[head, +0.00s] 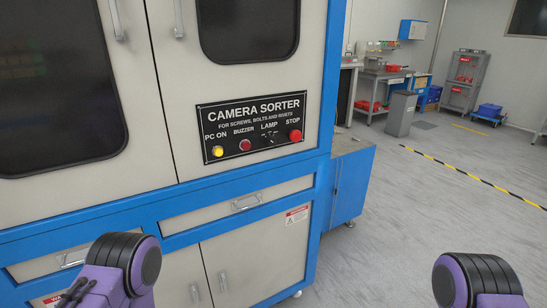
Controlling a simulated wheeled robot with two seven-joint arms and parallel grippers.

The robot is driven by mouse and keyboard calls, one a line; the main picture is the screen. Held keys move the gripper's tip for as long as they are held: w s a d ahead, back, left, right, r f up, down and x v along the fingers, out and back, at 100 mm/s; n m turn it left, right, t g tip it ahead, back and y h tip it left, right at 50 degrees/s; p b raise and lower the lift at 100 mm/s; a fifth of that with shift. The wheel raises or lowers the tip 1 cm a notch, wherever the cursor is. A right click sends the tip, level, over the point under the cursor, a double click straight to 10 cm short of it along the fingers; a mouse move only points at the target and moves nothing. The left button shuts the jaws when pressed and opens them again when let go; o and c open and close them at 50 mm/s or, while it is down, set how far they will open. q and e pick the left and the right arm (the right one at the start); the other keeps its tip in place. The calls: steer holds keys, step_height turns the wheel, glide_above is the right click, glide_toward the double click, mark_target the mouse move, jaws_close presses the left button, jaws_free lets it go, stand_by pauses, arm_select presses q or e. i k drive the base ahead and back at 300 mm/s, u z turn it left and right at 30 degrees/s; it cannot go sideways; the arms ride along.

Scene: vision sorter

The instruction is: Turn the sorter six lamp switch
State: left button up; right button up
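The camera sorter (230,185) is a large white and blue cabinet filling the left of the head view. Its black control panel (252,122) carries a small dark lamp switch (269,140) under the word LAMP. The switch is small, and its exact setting cannot be told. A yellow PC ON button (218,151), a dark red buzzer button (245,145) and a red stop button (295,135) share the panel. Purple and black parts of my arms show at the bottom left and bottom right, well below and apart from the panel. Neither gripper's fingers show.
A blue side cabinet (349,185) stands right of the sorter. A grey bin (400,113), a workbench (385,78) and a shelf rack (465,80) stand farther back. Yellow and black floor tape (470,173) crosses the right side. The grey floor (420,220) there is clear.

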mark_target(271, 140)
steer(key=k, duration=0.9)
steer(key=z, duration=1)
steer(key=i, duration=0.7)
steer(key=z, duration=0.6)
steer(key=i, duration=0.8)
steer(key=u, duration=0.95)
steer(key=i, duration=0.55)
steer(key=u, duration=0.75)
